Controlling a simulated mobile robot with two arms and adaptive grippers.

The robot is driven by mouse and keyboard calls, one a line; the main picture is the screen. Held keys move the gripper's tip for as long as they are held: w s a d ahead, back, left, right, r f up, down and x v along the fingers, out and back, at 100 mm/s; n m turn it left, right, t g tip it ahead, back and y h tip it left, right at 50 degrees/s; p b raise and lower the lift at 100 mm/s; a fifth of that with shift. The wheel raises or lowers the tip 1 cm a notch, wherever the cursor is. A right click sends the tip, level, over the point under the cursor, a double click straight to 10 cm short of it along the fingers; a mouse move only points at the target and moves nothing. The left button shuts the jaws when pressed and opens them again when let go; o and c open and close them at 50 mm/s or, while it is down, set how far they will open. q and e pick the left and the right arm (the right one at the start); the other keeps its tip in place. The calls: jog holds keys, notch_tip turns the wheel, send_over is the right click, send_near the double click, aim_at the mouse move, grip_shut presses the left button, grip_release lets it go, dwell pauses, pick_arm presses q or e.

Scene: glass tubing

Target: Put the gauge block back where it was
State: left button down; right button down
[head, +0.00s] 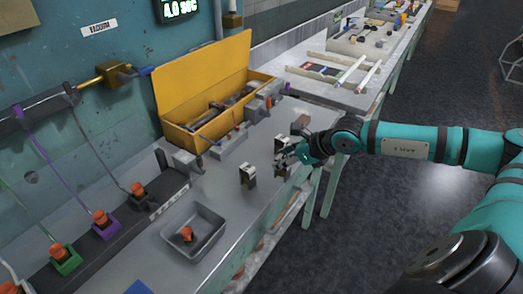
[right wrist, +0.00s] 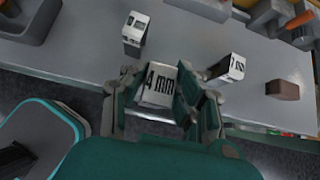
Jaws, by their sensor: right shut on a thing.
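My right gripper (head: 298,157) is at the front edge of the grey bench, its arm coming in from the right. In the right wrist view my right gripper (right wrist: 157,85) is shut on a pale gauge block (right wrist: 158,86) marked "4 mm". The fingers hide its sides, and I cannot tell whether it touches the bench. A second labelled block (head: 248,175) stands upright to the left; it also shows in the wrist view (right wrist: 134,32). A third labelled block (head: 281,143) stands just behind the gripper and in the wrist view (right wrist: 228,68). My left gripper is not in view.
A brown block (head: 300,124) lies beyond the third block. A grey tray (head: 218,213) holds an orange-topped piece. A yellow box (head: 193,139) with a raised lid stands at the wall. Clamps and fittings line the back. Bare bench lies between the tray and the blocks.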

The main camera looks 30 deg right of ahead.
jog(key=shift+w+a+f+p, duration=0.1)
jog(key=shift+w+f+p, duration=0.6)
jog(key=shift+w, duration=0.95)
jog(key=shift+w+a+f+p, duration=0.1)
jog(key=shift+w+f+p, duration=0.6)
jog(key=shift+w, duration=1)
jog(key=shift+w+a+f+p, duration=0.1)
jog(key=shift+w+f+p, duration=0.55)
jog(key=shift+w, duration=1)
jog(key=shift+f, duration=0.2)
jog(key=shift+f, duration=0.1)
jog(key=c, duration=1)
grip_release()
